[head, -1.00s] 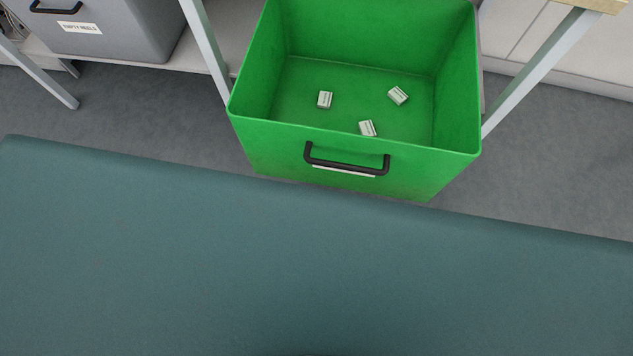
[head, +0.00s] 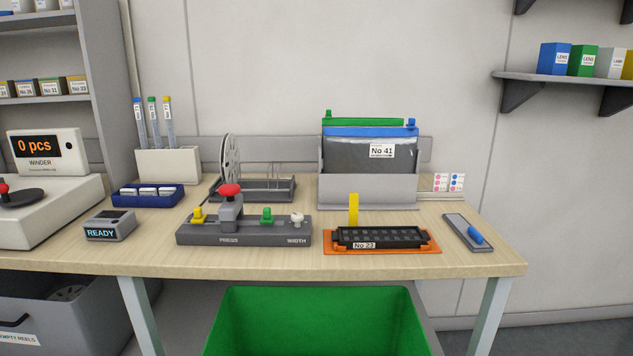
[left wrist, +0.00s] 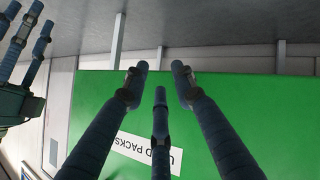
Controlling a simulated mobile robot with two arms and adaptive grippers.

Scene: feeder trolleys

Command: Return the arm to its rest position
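My left gripper (left wrist: 158,88) shows only in the left wrist view. Its three dark blue fingers are spread apart, with nothing between them. Behind them is a green surface with a white label, partly covered by the fingers. Part of another dark blue fingered gripper, my right one (left wrist: 28,35), is at the left edge of that view, cut off by the frame. Its fingers look apart, and no object shows between them. Neither gripper nor arm is in the head view.
The wooden bench (head: 480,262) holds a press (head: 243,234), an orange tray (head: 430,246), a winder (head: 45,152) and a file holder (head: 367,192). A green bin (head: 315,320) is below its front edge. A grey bin (head: 75,312) is at lower left.

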